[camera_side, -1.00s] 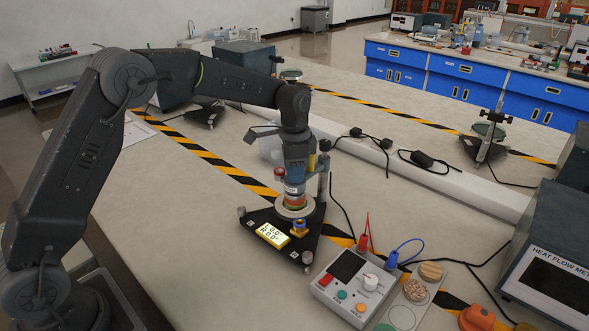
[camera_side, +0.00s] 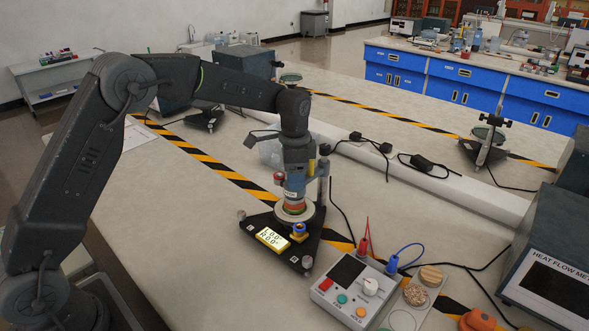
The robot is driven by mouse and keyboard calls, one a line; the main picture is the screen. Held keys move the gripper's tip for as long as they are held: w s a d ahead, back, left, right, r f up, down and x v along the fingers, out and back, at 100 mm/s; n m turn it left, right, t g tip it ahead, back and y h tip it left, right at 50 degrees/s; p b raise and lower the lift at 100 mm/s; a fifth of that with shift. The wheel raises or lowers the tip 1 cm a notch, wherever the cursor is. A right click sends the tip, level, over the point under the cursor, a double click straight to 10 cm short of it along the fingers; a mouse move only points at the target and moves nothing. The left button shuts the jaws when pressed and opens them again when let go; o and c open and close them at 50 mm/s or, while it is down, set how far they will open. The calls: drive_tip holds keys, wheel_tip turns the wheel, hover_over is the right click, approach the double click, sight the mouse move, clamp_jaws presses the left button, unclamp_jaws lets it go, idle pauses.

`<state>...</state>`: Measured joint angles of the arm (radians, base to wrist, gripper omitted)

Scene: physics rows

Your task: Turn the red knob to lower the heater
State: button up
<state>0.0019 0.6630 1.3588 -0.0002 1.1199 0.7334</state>
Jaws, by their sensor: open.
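The small red knob (camera_side: 279,177) sticks out on the left side of a column-like apparatus on a black triangular base (camera_side: 262,219). The apparatus has a stack of coloured rings (camera_side: 294,206) and a lit yellow display (camera_side: 272,239) whose digits are too small to read surely. My gripper (camera_side: 297,180) is open and points down at the top of the apparatus, just right of the red knob. Its fingers blend with the column, so I cannot tell whether they touch it. The knob looks clear of the fingers.
A grey control box (camera_side: 350,283) with coloured buttons and red and blue leads stands at the front right. A heat flow meter (camera_side: 554,270) is at the right edge. A white trunking (camera_side: 450,190) and cables cross behind.

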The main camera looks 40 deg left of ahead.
wheel_tip(320, 180, up, 14)
idle(0.5)
